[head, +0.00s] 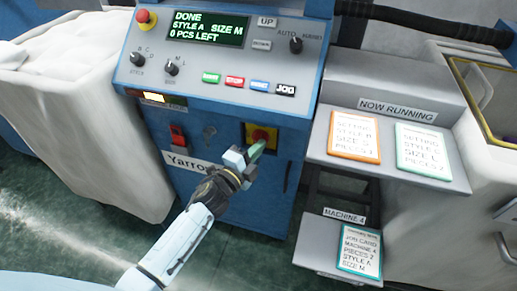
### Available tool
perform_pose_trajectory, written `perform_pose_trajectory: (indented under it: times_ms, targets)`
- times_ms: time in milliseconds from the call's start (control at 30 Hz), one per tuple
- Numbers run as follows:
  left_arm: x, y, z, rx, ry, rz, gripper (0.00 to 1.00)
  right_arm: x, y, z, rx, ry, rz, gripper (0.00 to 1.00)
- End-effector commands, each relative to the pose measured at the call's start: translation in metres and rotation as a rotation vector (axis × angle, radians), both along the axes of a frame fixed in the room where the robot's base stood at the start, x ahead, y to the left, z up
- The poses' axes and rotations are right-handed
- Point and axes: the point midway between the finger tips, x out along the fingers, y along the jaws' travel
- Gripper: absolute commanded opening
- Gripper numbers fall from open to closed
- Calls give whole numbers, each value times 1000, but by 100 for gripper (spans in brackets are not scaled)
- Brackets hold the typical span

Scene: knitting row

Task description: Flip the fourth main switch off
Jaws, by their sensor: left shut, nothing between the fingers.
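A main switch (262,135), a red knob on a yellow plate, sits on the blue front of the machine below the control panel. Its lower part is hidden behind my left gripper, so I cannot tell its position. My left gripper (256,153) is shut and empty, with its fingertips right in front of the knob's lower edge. I cannot tell whether they touch it. A label "MACHINE 4" (344,215) stands to the lower right. My right gripper is not in view.
The control panel display (208,28) reads "DONE, STYLE A, SIZE M, 0 PCS LEFT". A red switch (178,135) and a keyhole are left of the main switch. A red emergency button (144,18) is at the top left. A shelf (320,145) with cards juts out on the right.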

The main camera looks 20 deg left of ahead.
Motion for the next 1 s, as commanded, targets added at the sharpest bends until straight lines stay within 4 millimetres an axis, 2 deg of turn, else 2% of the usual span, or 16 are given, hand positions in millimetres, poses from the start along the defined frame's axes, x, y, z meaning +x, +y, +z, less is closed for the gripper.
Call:
perform_pose_trajectory:
  times_ms: [133,200,500,1000]
  targets:
    - [0,2,0,-53,2,3,0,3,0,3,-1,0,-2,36]
    - [0,2,0,-91,3,2,0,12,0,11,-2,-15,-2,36]
    - [1,8,1,-302,11,4,0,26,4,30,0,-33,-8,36]
    - [1,16,2,-666,24,4,0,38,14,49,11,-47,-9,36]
